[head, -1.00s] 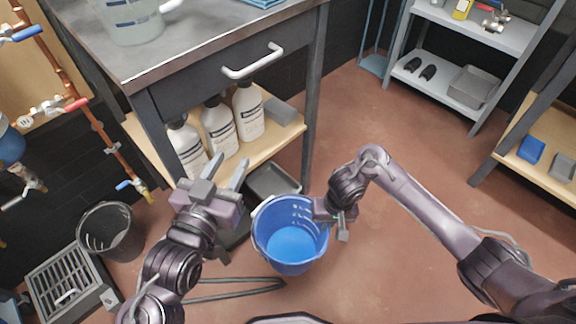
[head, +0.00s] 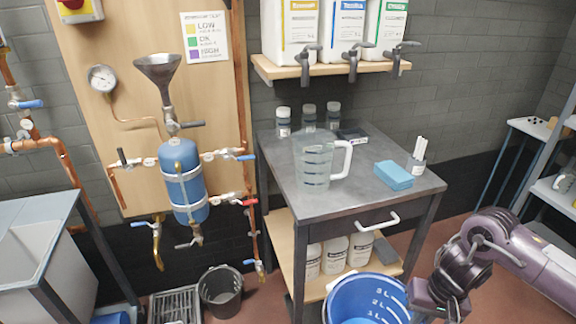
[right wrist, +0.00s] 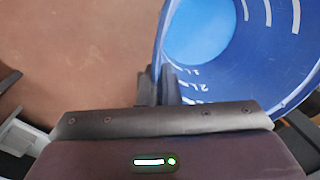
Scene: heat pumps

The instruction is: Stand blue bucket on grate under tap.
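The blue bucket (head: 365,300), with white level marks inside, is at the bottom of the head view, cut off by its edge. My right gripper (head: 440,308) is at its right side. In the right wrist view the fingers (right wrist: 167,88) are closed on the rim of the bucket (right wrist: 215,40), one on each side of the wall. I cannot tell whether the bucket is off the floor. The grate (head: 175,306) is on the floor at lower left, apart from the bucket. A brass tap (head: 157,245) hangs above it. My left gripper is out of view.
A black bucket (head: 221,290) stands right of the grate, between it and the blue bucket. Pipes with valves run up the wall.

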